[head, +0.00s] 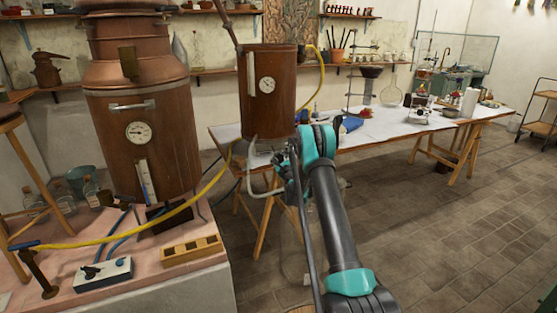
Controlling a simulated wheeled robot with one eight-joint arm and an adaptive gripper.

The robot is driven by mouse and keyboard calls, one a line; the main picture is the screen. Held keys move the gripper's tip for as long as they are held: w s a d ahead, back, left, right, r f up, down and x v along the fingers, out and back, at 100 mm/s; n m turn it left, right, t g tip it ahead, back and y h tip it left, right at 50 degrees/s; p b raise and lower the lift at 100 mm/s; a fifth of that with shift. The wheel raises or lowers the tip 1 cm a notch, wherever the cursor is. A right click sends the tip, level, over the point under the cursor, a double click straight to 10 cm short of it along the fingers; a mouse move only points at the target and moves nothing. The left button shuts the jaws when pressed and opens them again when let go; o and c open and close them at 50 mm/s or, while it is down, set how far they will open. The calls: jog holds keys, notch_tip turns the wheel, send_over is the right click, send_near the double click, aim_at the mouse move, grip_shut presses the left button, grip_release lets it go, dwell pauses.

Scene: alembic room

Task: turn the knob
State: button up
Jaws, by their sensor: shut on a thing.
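A white control box (103,273) with a black knob (91,271) on its top sits on the pinkish ledge at the lower left. My gripper (288,166) is far to the right of that box, beside the lower right side of a smaller copper vessel (268,105). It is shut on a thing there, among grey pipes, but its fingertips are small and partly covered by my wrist. I cannot make out the thing held, nor tell whether it is a knob.
A large copper still (143,140) stands on the left ledge. A yellow hose (170,212) runs from the ledge up to the vessel. A long table (385,128) with glassware stretches behind my arm. The tiled floor (450,220) on the right is clear.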

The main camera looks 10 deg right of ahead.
jog(key=shift+m, duration=0.9)
jog(key=o, duration=1.2)
jog(key=shift+s, duration=0.1)
jog(key=s, duration=0.4)
jog(key=s+d, duration=0.1)
jog(key=s, duration=0.6)
jog(key=shift+s+d, duration=0.35)
jog(key=shift+s, duration=0.05)
